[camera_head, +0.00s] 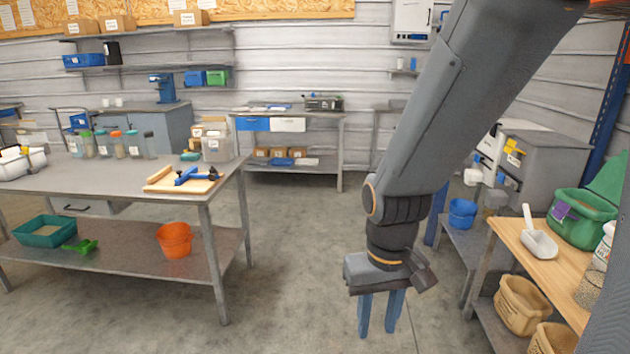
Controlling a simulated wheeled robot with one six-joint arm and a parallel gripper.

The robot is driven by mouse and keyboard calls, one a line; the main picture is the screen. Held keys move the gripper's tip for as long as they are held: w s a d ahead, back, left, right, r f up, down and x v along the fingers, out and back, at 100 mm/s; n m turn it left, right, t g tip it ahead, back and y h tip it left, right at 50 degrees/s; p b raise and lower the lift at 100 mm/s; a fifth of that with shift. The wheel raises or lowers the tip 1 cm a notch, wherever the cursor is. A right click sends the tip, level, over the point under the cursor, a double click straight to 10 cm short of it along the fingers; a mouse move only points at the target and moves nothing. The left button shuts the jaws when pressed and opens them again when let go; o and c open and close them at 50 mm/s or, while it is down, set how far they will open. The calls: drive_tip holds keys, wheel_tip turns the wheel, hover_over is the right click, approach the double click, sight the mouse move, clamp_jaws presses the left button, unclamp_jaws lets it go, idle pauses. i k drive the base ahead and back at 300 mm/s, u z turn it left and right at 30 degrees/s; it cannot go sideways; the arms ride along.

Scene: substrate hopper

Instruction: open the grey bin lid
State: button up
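A grey bin (537,178) stands at the right, behind the wooden-topped bench. Its grey top, which looks like the lid (550,144), appears to lie down flat, but its edge and any handle are too small to make out. A yellow object shows on its left side. My gripper (379,322) hangs in the middle right of the view, pointing down over the floor, with its two blue fingers apart and nothing between them. It is well in front and to the left of the grey bin, not touching it.
A green tub (580,218) with a raised lid and a white scoop (538,238) are on the wooden-topped bench (512,232). A blue bucket (462,213) sits on a low shelf near the bin. A long workbench (100,178) fills the left. The middle floor (300,240) is clear.

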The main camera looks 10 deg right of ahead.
sight(541, 139)
drive_tip(key=i, duration=0.4)
drive_tip(key=z, duration=1.5)
drive_tip(key=i, duration=0.5)
drive_tip(key=z, duration=1.95)
drive_tip(key=k, duration=1.45)
drive_tip(key=u, duration=0.9)
